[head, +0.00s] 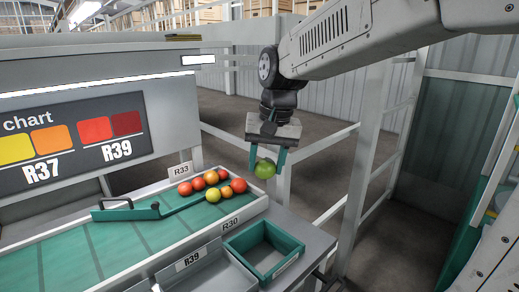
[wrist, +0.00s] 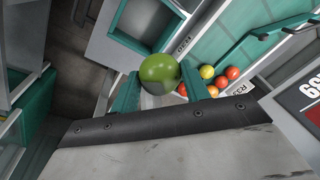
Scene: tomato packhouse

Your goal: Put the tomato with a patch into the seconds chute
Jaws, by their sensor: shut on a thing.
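My gripper (head: 267,163) is shut on a green tomato (head: 265,170) and holds it in the air above the far right end of the sorting belt. An open teal-rimmed box (head: 296,246) stands at the belt's right corner, below and nearer than the tomato. It may be the seconds chute, but its label is too small to read. The box rim also shows in the wrist view (wrist: 126,40).
Several red, orange and yellow tomatoes (head: 212,177) lie grouped on the green belt (head: 110,240) beside a teal diverter bar (head: 125,213). A grey tray marked R39 (head: 205,272) adjoins the box. A railing (head: 325,145) stands behind. A colour chart (head: 75,140) hangs at left.

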